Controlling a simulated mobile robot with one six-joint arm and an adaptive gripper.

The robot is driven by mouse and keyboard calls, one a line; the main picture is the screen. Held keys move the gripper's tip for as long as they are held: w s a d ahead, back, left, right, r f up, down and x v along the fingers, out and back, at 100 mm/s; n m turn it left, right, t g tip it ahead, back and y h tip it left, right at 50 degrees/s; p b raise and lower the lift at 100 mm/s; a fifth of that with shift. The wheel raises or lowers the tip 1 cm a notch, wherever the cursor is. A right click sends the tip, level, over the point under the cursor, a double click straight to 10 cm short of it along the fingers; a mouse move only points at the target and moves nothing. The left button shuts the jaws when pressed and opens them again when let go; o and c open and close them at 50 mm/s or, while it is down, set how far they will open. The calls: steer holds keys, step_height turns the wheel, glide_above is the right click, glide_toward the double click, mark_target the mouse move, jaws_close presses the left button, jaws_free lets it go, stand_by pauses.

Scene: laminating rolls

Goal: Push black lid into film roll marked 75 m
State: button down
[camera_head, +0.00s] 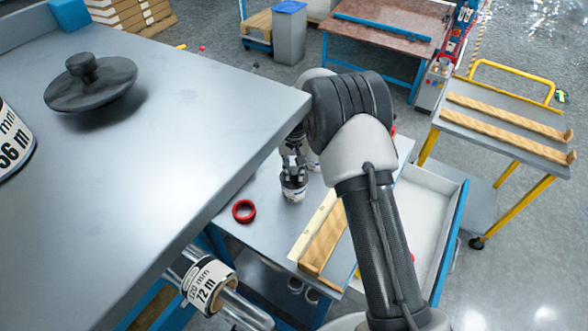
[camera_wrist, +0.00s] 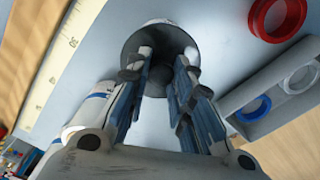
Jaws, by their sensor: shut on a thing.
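My gripper (camera_head: 292,170) is over the lower grey table, fingers pointing down. In the wrist view my gripper (camera_wrist: 163,66) is shut on the black lid (camera_wrist: 130,52), a round dark disc between and beyond the fingertips. A white roll (camera_head: 294,193) stands directly under the fingers in the head view, and a bit of white (camera_wrist: 158,22) shows past the lid's edge. The lid seems to lie at the roll's top; I cannot tell how deep it sits. The roll's marking is unreadable, and no 75 m mark is legible.
A larger black knobbed lid (camera_head: 92,84) lies on the upper grey table (camera_head: 190,130), whose edge is near my arm. Rolls marked 56 m (camera_head: 14,140) and 72 m (camera_head: 208,284) are at left. A red ring (camera_head: 243,211) and wooden strip (camera_head: 324,243) flank the work spot.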

steer(key=shift+f, duration=0.15)
steer(key=c, duration=1.3)
jaws_free()
step_height(320, 180, up, 12)
steer(key=r, duration=0.1)
steer(key=s+d+r+t, duration=0.1)
steer(key=s+d+r, duration=0.3)
steer(key=s+r, duration=0.35)
steer(key=s+d+r+t, duration=0.1)
steer(key=s+d+r, duration=0.2)
steer(key=s+r, duration=0.5)
steer(key=s+d+t, duration=0.1)
steer(key=s, duration=0.6)
steer(key=s+d, duration=0.2)
steer(key=s, duration=0.4)
steer(key=s+d+t, duration=0.1)
steer(key=s+d, duration=0.1)
steer(key=s, duration=0.5)
steer(key=shift+s+d+r+n+t, duration=0.1)
steer(key=shift+s+r+n+t, duration=0.15)
steer(key=shift+s+n+t, duration=0.05)
